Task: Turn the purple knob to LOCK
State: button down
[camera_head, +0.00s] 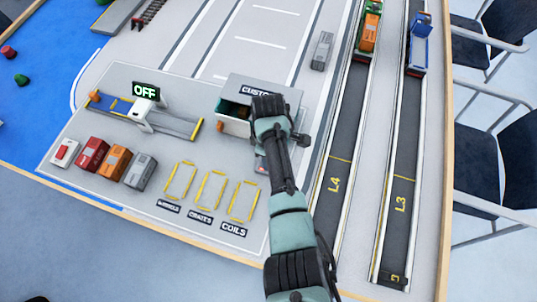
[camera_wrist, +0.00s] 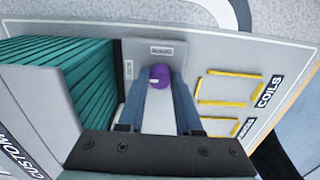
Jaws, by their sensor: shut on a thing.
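The purple knob (camera_wrist: 159,76) is in the upper middle of the wrist view, on a light grey panel (camera_wrist: 160,118). It has a white mark on its left side. One small label is above it and another to its left; I cannot read them surely. My gripper (camera_wrist: 160,80) has its two blue-grey fingers on either side of the knob, shut on it. In the head view my arm reaches over the right side of the customs building (camera_head: 234,126) and hides the knob.
Teal corrugated walls (camera_wrist: 60,75) stand close on the left in the wrist view. Yellow-framed bays (camera_head: 212,187) lie left of my arm, with several small vehicles (camera_head: 115,162) beyond. An OFF sign (camera_head: 145,91) stands further back. Lanes L4 (camera_head: 335,185) and L3 (camera_head: 400,203) run along the right.

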dwell(0.5)
jog(key=c, duration=0.6)
grip_release()
notch_tip(320, 180, up, 13)
dwell(0.3)
